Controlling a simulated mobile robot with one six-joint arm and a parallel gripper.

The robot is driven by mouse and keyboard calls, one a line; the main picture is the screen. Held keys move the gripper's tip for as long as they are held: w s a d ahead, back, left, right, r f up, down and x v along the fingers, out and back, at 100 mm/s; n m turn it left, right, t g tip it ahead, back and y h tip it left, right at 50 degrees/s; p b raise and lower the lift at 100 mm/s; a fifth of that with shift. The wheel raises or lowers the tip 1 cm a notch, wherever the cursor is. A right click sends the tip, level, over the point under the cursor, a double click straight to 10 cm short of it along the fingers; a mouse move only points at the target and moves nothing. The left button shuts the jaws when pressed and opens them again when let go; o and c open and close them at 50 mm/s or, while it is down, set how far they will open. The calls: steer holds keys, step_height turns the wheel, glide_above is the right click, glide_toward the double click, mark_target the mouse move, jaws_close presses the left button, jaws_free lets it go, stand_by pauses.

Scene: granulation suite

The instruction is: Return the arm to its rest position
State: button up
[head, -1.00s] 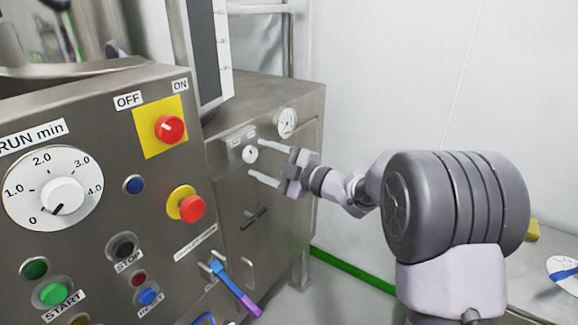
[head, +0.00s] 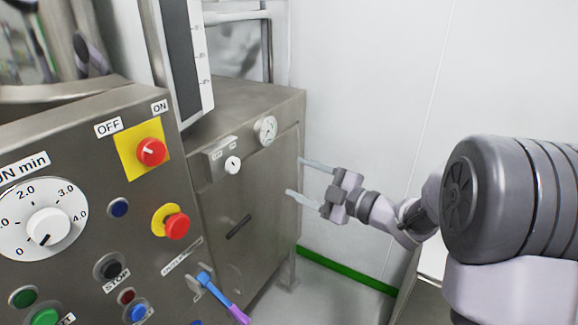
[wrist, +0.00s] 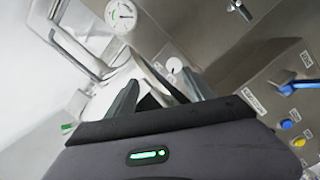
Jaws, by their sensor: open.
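My gripper (head: 312,180) is open and empty in the head view, its two pale fingers spread and pointing left. It hangs in the air in front of the white wall, just right of the steel cabinet (head: 262,215). My arm reaches in from the right edge of the head view. In the wrist view, my gripper (wrist: 160,92) shows its dark fingers apart with nothing held between them. The white knob (head: 232,165) on the cabinet shows beyond the fingers in the wrist view (wrist: 174,65), apart from them.
A control panel (head: 75,255) with a dial (head: 46,226), a red switch on a yellow plate (head: 151,152) and a red mushroom button (head: 177,225) fills the left. A gauge (head: 265,130) sits on the cabinet. A blue and purple lever (head: 220,297) sticks out low. Free room lies before the white wall (head: 370,90).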

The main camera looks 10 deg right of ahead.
steer(key=d+r+m+t+h, duration=0.3)
steer(key=d+r+m+h, duration=0.35)
steer(key=m+h, duration=0.25)
steer(key=s+d+m+g+h, duration=0.1)
steer(key=s+d+m+h, duration=0.1)
steer(key=s+m+h, duration=0.3)
steer(key=s+a+f+m+g+y, duration=0.1)
steer(key=s+a+f+m+g, duration=0.2)
steer(key=s, duration=0.6)
steer(key=s+a+f+m+g+y, duration=0.1)
steer(key=s+a+f+m+g, duration=0.2)
steer(key=s, duration=0.6)
steer(key=s+a+f+m+g+y, duration=0.1)
steer(key=s+a+f+m+g, duration=0.1)
steer(key=s, duration=0.6)
steer(key=shift+s+a+f+m+g, duration=0.45)
steer(key=shift+f+m, duration=0.4)
steer(key=shift+m, duration=0.35)
